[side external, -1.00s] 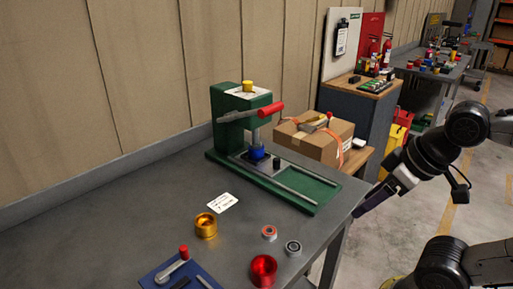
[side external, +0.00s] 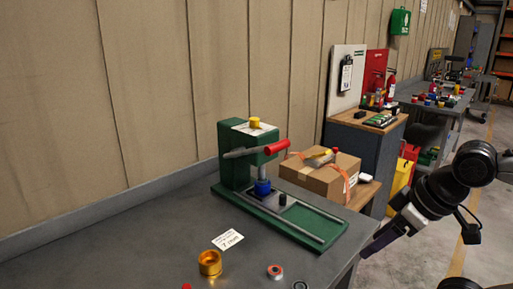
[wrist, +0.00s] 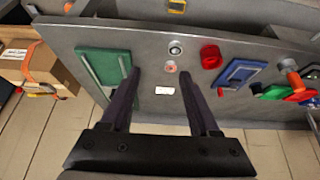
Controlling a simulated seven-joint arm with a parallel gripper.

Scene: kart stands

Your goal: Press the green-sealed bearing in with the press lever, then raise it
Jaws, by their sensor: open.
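The green press (side external: 240,165) stands on the grey bench. Its lever (side external: 275,147) has a red grip and lies roughly level, pointing right. A blue piece (side external: 262,187) sits under the ram. I cannot make out a green-sealed bearing; anything inside the blue piece is hidden. A red-sealed bearing (side external: 275,272) and a grey-dark bearing (side external: 300,285) lie at the bench front. My gripper (side external: 366,252) is beside the bench's right edge, well away from the lever. In the wrist view my gripper (wrist: 159,76) is open with nothing between its fingers; the press's green base (wrist: 105,66) is left of them.
A gold cup (side external: 210,262) and white card (side external: 228,239) lie before the press. A taped cardboard box (side external: 320,180) stands behind its right end. The wrist view shows a red cup (wrist: 211,56) and blue tray (wrist: 240,74). The bench between press and card is clear.

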